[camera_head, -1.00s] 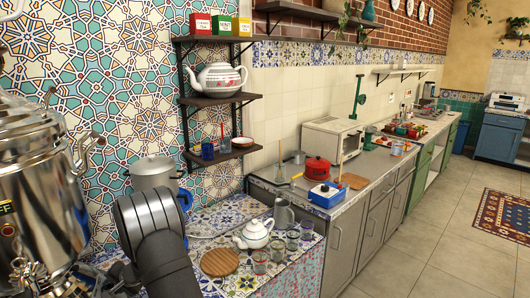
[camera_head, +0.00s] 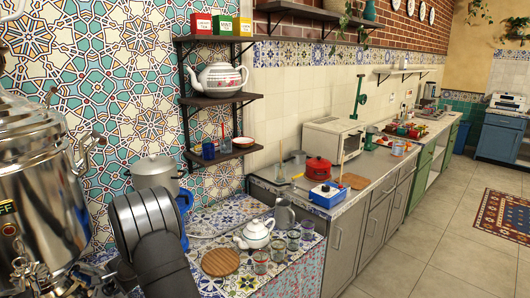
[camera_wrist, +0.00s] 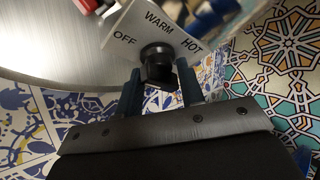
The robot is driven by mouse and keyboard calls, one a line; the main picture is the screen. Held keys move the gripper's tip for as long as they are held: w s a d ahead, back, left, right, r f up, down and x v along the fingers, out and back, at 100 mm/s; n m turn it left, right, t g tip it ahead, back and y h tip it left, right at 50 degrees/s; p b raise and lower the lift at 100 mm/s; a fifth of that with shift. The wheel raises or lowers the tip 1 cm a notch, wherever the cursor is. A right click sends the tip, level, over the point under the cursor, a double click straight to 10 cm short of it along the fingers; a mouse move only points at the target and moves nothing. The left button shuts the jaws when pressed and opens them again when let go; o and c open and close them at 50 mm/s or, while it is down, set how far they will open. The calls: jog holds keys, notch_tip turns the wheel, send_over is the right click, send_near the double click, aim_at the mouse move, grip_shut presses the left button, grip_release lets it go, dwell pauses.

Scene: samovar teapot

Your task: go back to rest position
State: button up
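My gripper (camera_wrist: 159,72) shows in the wrist view with its two dark blue fingers apart. A black knob (camera_wrist: 157,58) lies between and just beyond the fingertips; I cannot tell whether they touch it. A white plate (camera_wrist: 150,22) behind the knob reads OFF, WARM and HOT. The plate is on a shiny metal surface, apparently the samovar. In the head view the silver samovar (camera_head: 30,150) stands at the far left. My arm crosses the lower left there, and my fingers are not clearly visible.
A white teapot (camera_head: 257,231), a round wooden board (camera_head: 220,262) and several glasses stand on the tiled counter right of my arm. A lidded pot (camera_head: 155,172) stands behind it. Wall shelves hold a larger teapot (camera_head: 221,77) and tins.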

jog(key=shift+a+m+g+h, duration=0.1)
jog(key=shift+m+g+h, duration=0.2)
jog(key=shift+m+h, duration=0.55)
jog(key=shift+m+y, duration=0.25)
